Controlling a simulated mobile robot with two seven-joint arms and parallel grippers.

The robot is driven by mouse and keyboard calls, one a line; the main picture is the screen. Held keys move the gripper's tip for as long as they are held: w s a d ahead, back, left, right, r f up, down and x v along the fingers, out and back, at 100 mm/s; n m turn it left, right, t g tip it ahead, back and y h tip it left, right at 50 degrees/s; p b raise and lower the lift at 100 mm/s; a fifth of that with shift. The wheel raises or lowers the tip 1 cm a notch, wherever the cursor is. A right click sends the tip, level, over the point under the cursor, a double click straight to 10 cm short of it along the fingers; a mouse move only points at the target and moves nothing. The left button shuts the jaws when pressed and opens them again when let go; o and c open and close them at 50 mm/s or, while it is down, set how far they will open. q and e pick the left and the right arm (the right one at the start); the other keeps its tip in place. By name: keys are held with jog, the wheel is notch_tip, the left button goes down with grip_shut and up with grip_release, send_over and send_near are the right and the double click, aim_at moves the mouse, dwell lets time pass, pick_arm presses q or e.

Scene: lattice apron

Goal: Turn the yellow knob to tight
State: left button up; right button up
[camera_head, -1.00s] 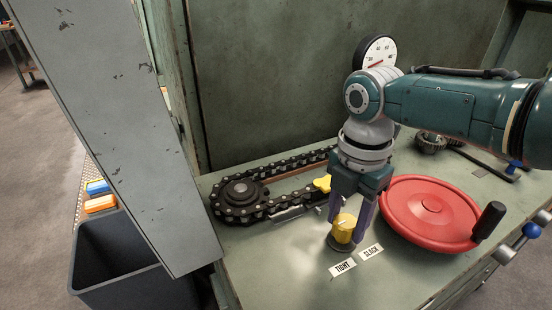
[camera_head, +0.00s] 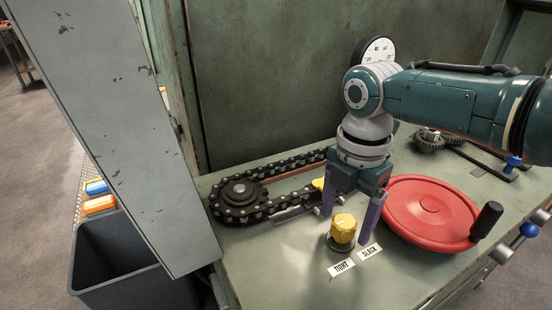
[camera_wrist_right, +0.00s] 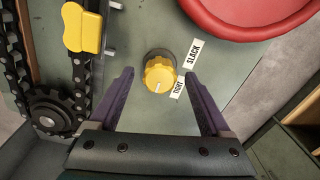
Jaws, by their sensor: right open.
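The yellow knob (camera_head: 344,228) stands on a dark round base on the green bench top. It also shows in the right wrist view (camera_wrist_right: 159,73), where its white mark points down and slightly left, nearer the TIGHT label (camera_wrist_right: 178,88) than the SLACK label (camera_wrist_right: 193,54). In the head view, the TIGHT label (camera_head: 341,268) and the SLACK label (camera_head: 370,251) lie in front of the knob. My right gripper (camera_head: 345,225) is open and empty, its fingers spread on either side of the knob and apart from it. My left gripper is out of view.
A red handwheel (camera_head: 432,208) with a black handle is close to the right of the knob. A chain on a sprocket (camera_head: 240,192) and a yellow-topped part (camera_wrist_right: 82,31) lie to the left. A gauge (camera_head: 378,49) is behind. Bench top in front is clear.

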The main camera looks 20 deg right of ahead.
aim_at(345, 221)
notch_tip(345, 221, up, 8)
jog(key=shift+r+p, duration=0.1)
jog(key=shift+p, duration=1.15)
jog(key=shift+r, duration=0.55)
